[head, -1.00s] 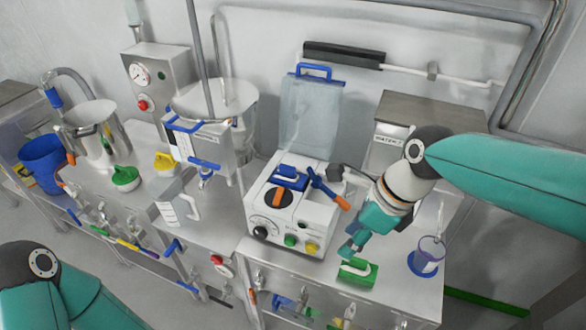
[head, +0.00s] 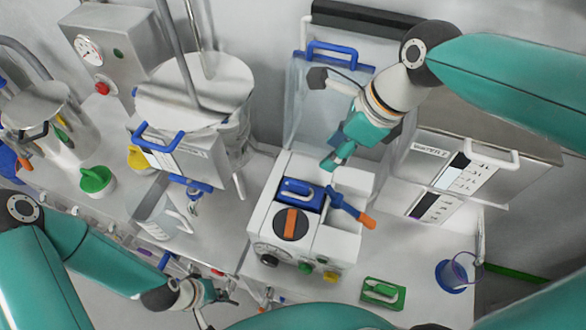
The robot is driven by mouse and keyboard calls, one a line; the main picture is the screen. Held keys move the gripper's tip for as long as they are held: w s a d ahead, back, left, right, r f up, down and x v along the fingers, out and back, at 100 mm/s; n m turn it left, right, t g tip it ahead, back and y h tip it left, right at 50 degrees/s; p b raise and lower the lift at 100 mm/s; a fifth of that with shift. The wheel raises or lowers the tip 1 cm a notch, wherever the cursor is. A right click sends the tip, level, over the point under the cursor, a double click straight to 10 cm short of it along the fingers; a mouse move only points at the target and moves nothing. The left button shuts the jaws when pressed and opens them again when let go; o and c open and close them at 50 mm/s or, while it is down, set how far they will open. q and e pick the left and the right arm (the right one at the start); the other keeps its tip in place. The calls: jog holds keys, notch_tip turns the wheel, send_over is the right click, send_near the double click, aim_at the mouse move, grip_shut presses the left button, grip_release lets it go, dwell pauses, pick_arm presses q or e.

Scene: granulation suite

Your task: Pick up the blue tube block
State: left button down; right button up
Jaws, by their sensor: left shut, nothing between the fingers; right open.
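A blue block with a looped handle (head: 298,193), which looks like the blue tube block, sits on top of the white machine (head: 340,243), behind its orange-and-black knob. My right gripper (head: 335,160) is open and empty, above and slightly right of the blue block in the picture, apart from it. Its fingers point down-left. My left gripper (head: 222,296) is shut and empty, low in front of the bench edge, left of the machine. A similar green block with a pale handle (head: 383,292) lies on the bench in front of the machine.
A blue-and-orange lever (head: 350,207) sticks out beside the blue block. A clear panel with a blue handle (head: 330,55) stands behind. A white jug (head: 160,215), a steel vessel (head: 195,95) and a blue-based cup (head: 452,274) stand around.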

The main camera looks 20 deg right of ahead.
notch_tip(320, 180, down, 3)
jog(key=b, duration=0.2)
send_over(302, 184)
jog(key=s+d, duration=0.1)
jog(key=d, duration=0.1)
jog(key=f, duration=0.6)
jog(key=shift+s+a+f, duration=0.1)
jog(key=shift+s+f, duration=0.1)
jog(key=shift+f, duration=0.15)
jog(key=shift+a+f, duration=0.25)
jog(key=shift+f, duration=0.1)
jog(key=shift+w+a+f+b, duration=0.1)
jog(key=shift+w+f+b, duration=0.15)
jog(key=shift+f+b, duration=0.2)
jog(key=b+x, duration=0.3)
jog(key=x, duration=0.1)
jog(key=shift+w+f+b, duration=0.15)
jog(key=shift+f+b, duration=0.05)
jog(key=shift+b, duration=0.1)
pick_arm(q)
jog(key=f, duration=0.6)
jog(key=shift+s+d, duration=0.1)
jog(key=shift+s, duration=0.2)
pick_arm(e)
jog(key=shift+r, duration=0.1)
jog(key=shift+c, duration=0.6)
grip_shut()
